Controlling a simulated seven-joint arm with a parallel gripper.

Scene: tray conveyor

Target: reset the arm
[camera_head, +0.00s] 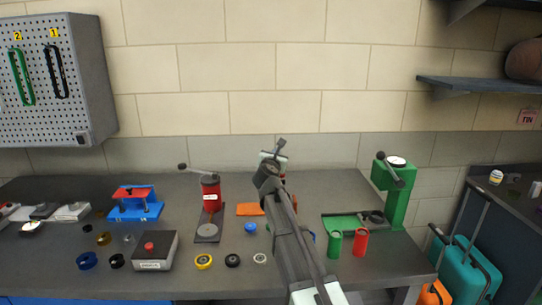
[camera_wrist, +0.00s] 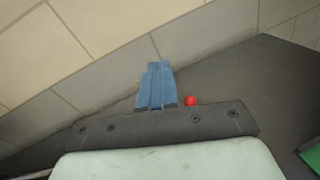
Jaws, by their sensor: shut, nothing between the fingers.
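My gripper (camera_head: 279,148) is at the end of my arm, raised over the back middle of the grey workbench (camera_head: 330,186), near the wall. In the wrist view my gripper (camera_wrist: 156,68) shows its two blue-grey fingers pressed together, with nothing between them. The fingers point toward the bench's back edge and the wall. A small red round thing (camera_wrist: 190,101) shows just right of the fingers in the wrist view, apart from them in the picture. My arm hides part of the bench middle in the head view.
A red press (camera_head: 210,192) stands left of my arm and a green press (camera_head: 393,190) right of it. Red (camera_head: 360,241) and green (camera_head: 334,244) cylinders stand front right. Several rings, a grey box (camera_head: 155,252) with a red button and a blue fixture (camera_head: 136,206) lie left.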

